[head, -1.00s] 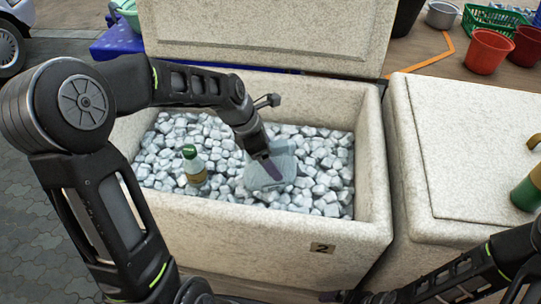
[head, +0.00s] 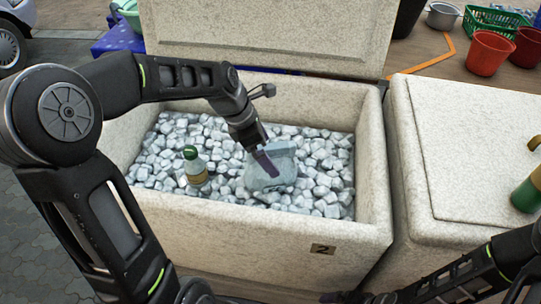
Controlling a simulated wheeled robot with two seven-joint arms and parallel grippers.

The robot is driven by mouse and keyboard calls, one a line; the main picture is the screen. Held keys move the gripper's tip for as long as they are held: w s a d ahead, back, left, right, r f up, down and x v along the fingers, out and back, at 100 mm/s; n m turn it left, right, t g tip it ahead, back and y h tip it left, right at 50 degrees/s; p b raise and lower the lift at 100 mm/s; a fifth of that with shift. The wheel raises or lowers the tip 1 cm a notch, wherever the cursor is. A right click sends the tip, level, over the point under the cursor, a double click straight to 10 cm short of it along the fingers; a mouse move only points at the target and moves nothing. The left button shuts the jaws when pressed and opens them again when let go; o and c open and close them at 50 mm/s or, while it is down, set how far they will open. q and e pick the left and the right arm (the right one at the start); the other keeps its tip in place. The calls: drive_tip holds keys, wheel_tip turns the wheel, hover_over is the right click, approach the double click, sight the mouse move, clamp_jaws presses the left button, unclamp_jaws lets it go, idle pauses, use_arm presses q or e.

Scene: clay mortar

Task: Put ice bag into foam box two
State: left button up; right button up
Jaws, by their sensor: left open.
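A pale blue-grey ice bag (head: 284,170) lies on the ice cubes inside the open foam box (head: 262,228), which carries a "2" label on its front. My left gripper (head: 268,165) is open, pointing down over the bag's left part. One dark finger overlaps the bag in the picture; whether it touches cannot be told. The gripper's other finger is hidden. My right arm shows at the lower right, but its gripper cannot be made out.
A bottle with a green cap (head: 195,168) stands in the ice left of the bag. The box's lid (head: 270,35) is raised behind. A closed foam box (head: 470,140) stands at right, with a green bottle (head: 528,190) on it. Red buckets (head: 488,52) stand behind.

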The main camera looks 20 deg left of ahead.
use_arm(q)
drive_tip(key=v, duration=0.8)
drive_tip(key=shift+r, duration=0.3)
drive_tip(key=shift+s+a, duration=0.1)
